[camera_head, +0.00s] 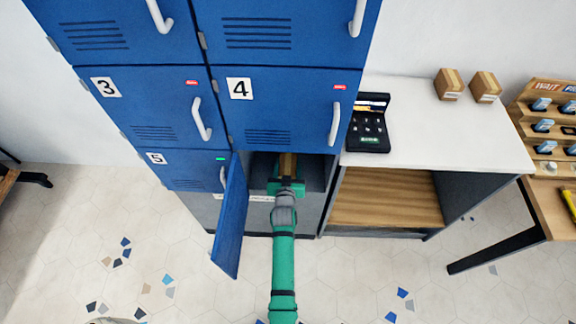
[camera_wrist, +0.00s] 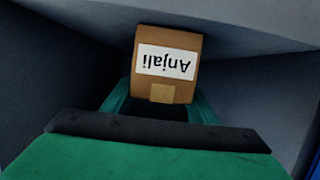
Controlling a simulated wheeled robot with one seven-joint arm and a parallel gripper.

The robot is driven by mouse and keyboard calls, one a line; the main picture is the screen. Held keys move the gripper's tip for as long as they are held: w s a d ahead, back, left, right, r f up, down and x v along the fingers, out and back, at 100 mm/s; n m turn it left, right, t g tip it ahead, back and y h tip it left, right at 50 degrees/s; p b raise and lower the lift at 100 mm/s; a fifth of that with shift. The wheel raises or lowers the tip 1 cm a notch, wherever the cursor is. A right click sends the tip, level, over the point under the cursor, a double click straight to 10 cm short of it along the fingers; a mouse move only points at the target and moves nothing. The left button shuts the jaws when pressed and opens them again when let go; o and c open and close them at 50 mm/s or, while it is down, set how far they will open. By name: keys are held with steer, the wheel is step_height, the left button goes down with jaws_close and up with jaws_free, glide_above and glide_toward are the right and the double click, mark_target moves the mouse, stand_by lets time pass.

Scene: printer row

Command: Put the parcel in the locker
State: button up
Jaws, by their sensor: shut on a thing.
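The parcel (camera_wrist: 165,88) is a small brown box with a white label reading "Anjali", upside down in the wrist view. In the head view the parcel (camera_head: 288,164) shows just beyond my gripper. My gripper (camera_head: 287,185) is shut on the parcel, inside the opening of an open locker compartment (camera_head: 318,172) below door 4. Grey inner walls surround the parcel in the wrist view. The blue door (camera_head: 232,220) of this compartment stands swung open to the left of my arm. I cannot tell whether the parcel touches the compartment floor.
Locker doors 3 (camera_head: 150,105), 4 (camera_head: 285,110) and 5 (camera_head: 185,170) are shut; 5 shows a green light. The floor in front is mostly clear.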

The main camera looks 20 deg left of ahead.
steer(key=o, duration=1.2)
steer(key=shift+f, duration=0.1)
steer(key=s+d+r, duration=0.2)
steer(key=s+d, duration=0.2)
steer(key=s, duration=0.5)
steer(key=s+d+r+m+h, duration=0.15)
steer(key=s+d, duration=0.35)
steer(key=s, duration=0.5)
steer(key=s+d+r, duration=0.2)
steer(key=s+d, duration=0.2)
steer(key=s, duration=0.5)
steer(key=s+d+r, duration=0.2)
steer(key=s+r, duration=0.2)
steer(key=s, duration=0.1)
steer(key=s+d+r+m+t+h, duration=0.1)
steer(key=s+d+r, duration=0.1)
steer(key=s+r, duration=0.2)
steer(key=s+d+r+h, duration=0.1)
steer(key=s+d+r, duration=0.1)
steer(key=s+r, duration=0.2)
steer(key=s, duration=0.3)
steer(key=shift+s+d+r+m, duration=0.35)
steer(key=shift+d+r, duration=0.05)
